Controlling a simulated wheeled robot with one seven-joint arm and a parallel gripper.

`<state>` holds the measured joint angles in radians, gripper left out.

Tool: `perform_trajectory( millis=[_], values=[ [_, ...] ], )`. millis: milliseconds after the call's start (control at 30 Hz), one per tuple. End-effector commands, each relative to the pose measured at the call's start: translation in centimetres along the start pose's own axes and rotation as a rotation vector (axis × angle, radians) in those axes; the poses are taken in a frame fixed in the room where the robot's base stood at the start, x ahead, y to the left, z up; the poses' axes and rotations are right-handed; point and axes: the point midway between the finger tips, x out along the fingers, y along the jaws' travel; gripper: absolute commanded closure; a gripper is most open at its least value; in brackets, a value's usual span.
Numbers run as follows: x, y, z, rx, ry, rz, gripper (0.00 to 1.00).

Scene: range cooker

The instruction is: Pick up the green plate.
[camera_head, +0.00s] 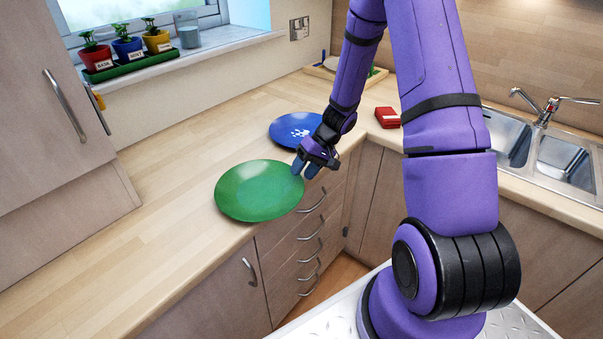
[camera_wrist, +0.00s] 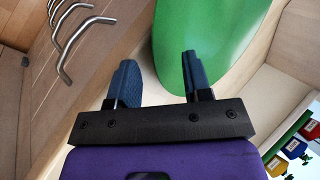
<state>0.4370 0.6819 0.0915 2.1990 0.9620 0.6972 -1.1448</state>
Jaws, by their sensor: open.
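The green plate (camera_head: 259,191) lies flat on the wooden worktop close to its front edge. It also shows in the wrist view (camera_wrist: 212,40), at the top middle. My gripper (camera_head: 305,170) is at the plate's right rim in the head view, over the worktop's front edge. In the wrist view my gripper (camera_wrist: 158,75) is open, with two blue fingers apart and nothing held. One finger overlaps the plate in the picture and the other is on the drawer side of the rim. I cannot tell whether either finger touches the plate.
A blue plate (camera_head: 294,130) lies behind the green one, close to my gripper. A red object (camera_head: 387,117) and a sink (camera_head: 508,140) are to the right. Drawer handles (camera_head: 312,203) stick out below the edge. Potted plants (camera_head: 127,46) stand on the windowsill. The worktop left is clear.

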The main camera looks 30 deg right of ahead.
Motion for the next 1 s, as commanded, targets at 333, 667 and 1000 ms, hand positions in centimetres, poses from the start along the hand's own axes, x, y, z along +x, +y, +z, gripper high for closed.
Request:
perform_trajectory(
  millis=[333, 667, 1000],
  values=[
    [-6.5, -0.1, -0.1, -0.002, 0.005, 0.001, 0.55],
    [-9.5, -0.1, 0.0, -0.001, 0.001, 0.0, 0.55],
    [-9.6, -0.1, 0.0, -0.001, 0.0, 0.0, 0.64]
  ],
)
